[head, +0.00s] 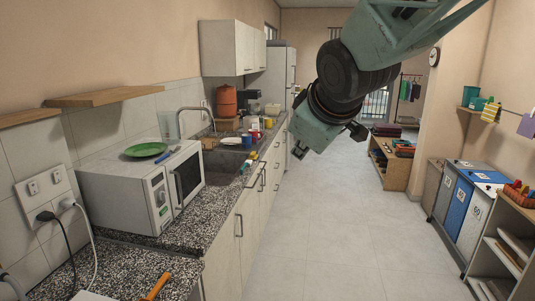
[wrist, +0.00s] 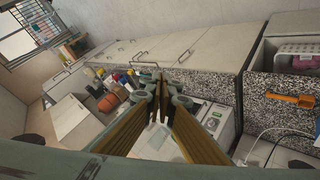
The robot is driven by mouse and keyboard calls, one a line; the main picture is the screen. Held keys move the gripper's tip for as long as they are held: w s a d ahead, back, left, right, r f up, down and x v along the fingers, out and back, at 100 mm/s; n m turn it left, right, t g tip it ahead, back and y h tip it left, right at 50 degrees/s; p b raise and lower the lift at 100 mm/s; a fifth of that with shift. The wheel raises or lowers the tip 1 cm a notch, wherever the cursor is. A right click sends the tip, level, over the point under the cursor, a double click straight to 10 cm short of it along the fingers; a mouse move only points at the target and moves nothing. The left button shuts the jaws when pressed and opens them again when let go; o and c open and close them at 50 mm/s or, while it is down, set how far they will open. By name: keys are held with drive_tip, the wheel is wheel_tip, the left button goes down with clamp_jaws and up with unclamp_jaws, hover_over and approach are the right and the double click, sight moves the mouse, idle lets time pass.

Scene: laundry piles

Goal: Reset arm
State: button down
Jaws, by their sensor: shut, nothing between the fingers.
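My gripper (wrist: 159,82) shows in the wrist view, its fingers brought together and holding nothing. My arm hangs in the upper right of the head view, over the aisle floor and to the right of the counter. Its wrist end is raised well clear of the counter, and the fingertips cannot be made out there. In the wrist view the counter and the microwave lie beyond the fingers, with no contact visible.
A speckled counter (head: 202,228) runs along the left with a microwave (head: 120,192), a green plate (head: 146,149) and a sink (head: 222,166). Bins (head: 459,208) and shelves stand at the right. The aisle floor (head: 325,230) is clear. An orange-handled tool (wrist: 290,99) lies on the counter.

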drive_tip(key=s+d+f+m+g+h, duration=0.1)
drive_tip(key=s+d+m, duration=0.1)
drive_tip(key=s+d, duration=0.35)
drive_tip(key=s+d+f+m+g, duration=0.1)
drive_tip(key=s+d+m, duration=0.1)
drive_tip(key=s, duration=0.6)
drive_tip(key=s+d+f+m+g+h, duration=0.1)
drive_tip(key=s+d+m, duration=0.15)
drive_tip(key=s, duration=0.35)
drive_tip(key=s+d+f+m+g, duration=0.1)
drive_tip(key=s+f+m, duration=0.1)
drive_tip(key=s, duration=0.8)
drive_tip(key=s+d+f+m+g, duration=0.1)
drive_tip(key=s+f+m, duration=0.1)
drive_tip(key=s, duration=0.9)
drive_tip(key=shift+s+d+f+g, duration=0.2)
drive_tip(key=shift+d+f+g, duration=0.15)
drive_tip(key=shift+f, duration=0.25)
drive_tip(key=c, duration=3.3)
unclamp_jaws()
drive_tip(key=shift+c, duration=0.2)
